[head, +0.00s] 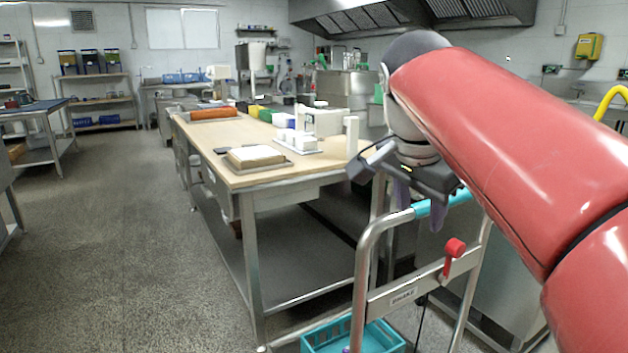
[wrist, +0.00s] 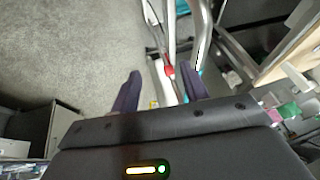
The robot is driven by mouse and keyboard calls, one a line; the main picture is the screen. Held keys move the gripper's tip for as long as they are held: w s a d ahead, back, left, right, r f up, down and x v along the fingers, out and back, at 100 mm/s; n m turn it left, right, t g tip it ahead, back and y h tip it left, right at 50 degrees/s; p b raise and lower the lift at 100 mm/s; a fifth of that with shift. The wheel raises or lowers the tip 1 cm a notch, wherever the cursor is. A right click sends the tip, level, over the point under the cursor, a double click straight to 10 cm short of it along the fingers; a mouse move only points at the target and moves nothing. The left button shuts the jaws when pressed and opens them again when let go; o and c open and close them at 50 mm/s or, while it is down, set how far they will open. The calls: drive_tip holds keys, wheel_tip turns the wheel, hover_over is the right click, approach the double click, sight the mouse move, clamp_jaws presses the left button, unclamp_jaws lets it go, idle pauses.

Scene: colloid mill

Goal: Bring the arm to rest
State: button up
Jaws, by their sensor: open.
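My red arm (head: 500,150) reaches in from the right of the head view and bends down at its far end. My gripper (head: 423,204) hangs fingers down over the cart's turquoise handle grip, partly hidden by the wrist housing. In the wrist view my gripper (wrist: 160,88) shows two dark purple fingers set well apart, with nothing held between them. The cart's metal frame (head: 365,255) and its red lever (head: 455,247) are close below. The red lever (wrist: 169,70) appears between the fingers in the wrist view. I cannot tell whether the fingers touch the cart.
A long worktable (head: 240,135) stands left of the gripper, with a board (head: 256,156) and white containers on it. A turquoise crate (head: 350,338) sits low on the cart. Grey floor (head: 110,240) is clear at the left. Shelves (head: 95,98) stand at the back left.

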drive_tip(key=s+f+n+y, duration=0.1)
drive_tip(key=s+f+n, duration=0.4)
drive_tip(key=f, duration=0.6)
drive_tip(key=s+f+n+t+y, duration=0.1)
drive_tip(key=s+f+n, duration=0.5)
drive_tip(key=s+f, duration=0.4)
wheel_tip(320, 180, down, 2)
drive_tip(key=shift+s+d+f+y, duration=0.1)
drive_tip(key=shift+s+d+y, duration=0.05)
drive_tip(key=shift+s+y, duration=0.15)
idle(0.5)
